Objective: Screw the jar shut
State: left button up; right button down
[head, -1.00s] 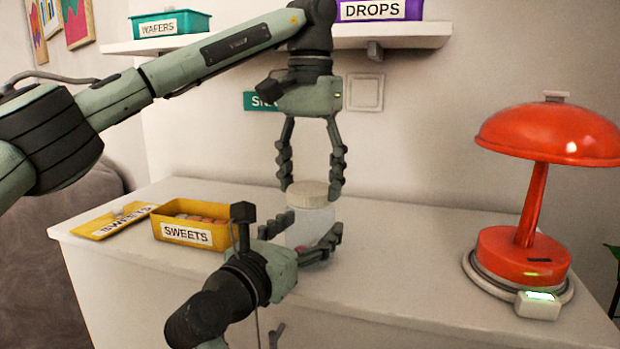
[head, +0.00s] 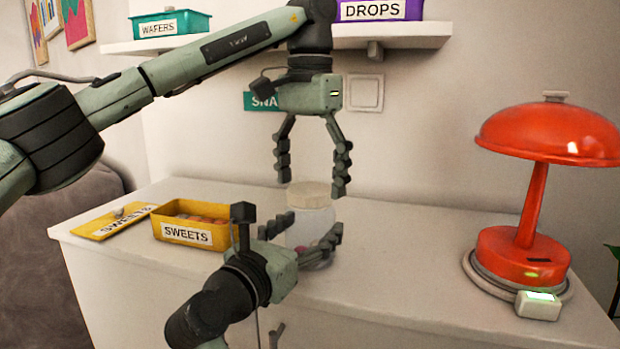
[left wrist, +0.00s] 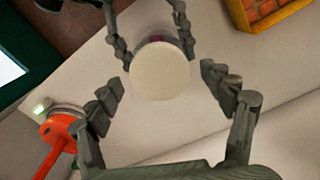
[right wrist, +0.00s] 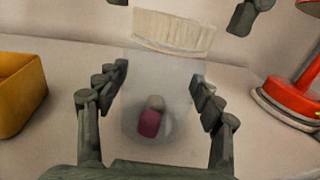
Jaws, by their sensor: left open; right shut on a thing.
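The clear jar (head: 311,222) stands upright on the white cabinet top. Its cream lid (head: 309,194) sits on the jar's mouth; I cannot tell how tightly. In the right wrist view the jar (right wrist: 160,90) holds a dark pink sweet (right wrist: 149,123) and a pale one, under the ribbed lid (right wrist: 172,32). My right gripper (head: 313,229) is shut on the jar's body from the front. My left gripper (head: 312,180) points down above the lid, open, its fingers apart and clear of it. The left wrist view shows the round lid top (left wrist: 160,71) between and beyond the open fingers.
A yellow sweets box (head: 187,236) stands to the left, its lid (head: 112,221) lying beside it. A red lamp (head: 524,258) stands at the right, with a small lit device (head: 538,306) in front. A shelf (head: 420,38) hangs above. The cabinet top between jar and lamp is clear.

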pick_arm(q)
notch_tip(320, 180, up, 4)
jog(key=shift+r, duration=0.15)
jog(key=shift+c, duration=0.4)
